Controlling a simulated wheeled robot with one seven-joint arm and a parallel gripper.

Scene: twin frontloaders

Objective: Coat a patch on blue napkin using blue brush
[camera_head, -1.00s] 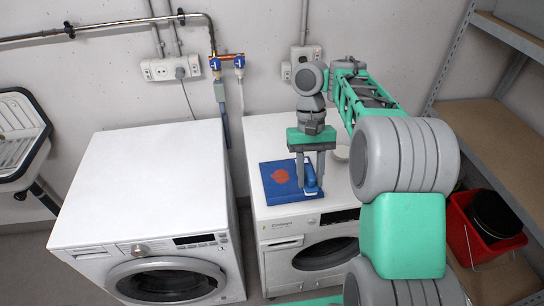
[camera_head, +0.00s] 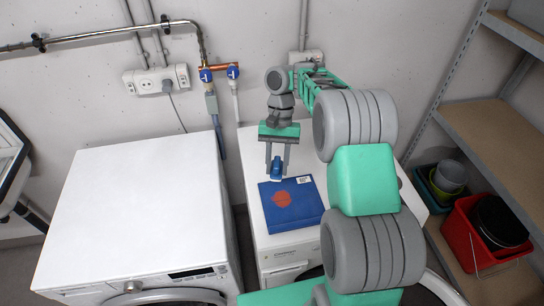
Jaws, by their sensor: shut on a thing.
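The blue napkin (camera_head: 309,207) lies flat on the top of the right washing machine. A round red-orange patch (camera_head: 282,199) shows on its left middle part. My gripper (camera_head: 277,169) points down at the napkin's back left edge, behind the patch. It is shut on the blue brush (camera_head: 275,173), of which a small blue part shows between and below the fingers. I cannot tell whether the bristles touch the napkin. A small white label (camera_head: 303,179) shows at the napkin's back right corner.
The left washing machine (camera_head: 140,210) has a bare white top. Blue-handled taps (camera_head: 232,73) and pipes are on the wall behind. My arm covers the right part of the right machine's top. A red bucket (camera_head: 470,238) and shelves (camera_head: 510,135) stand at the right.

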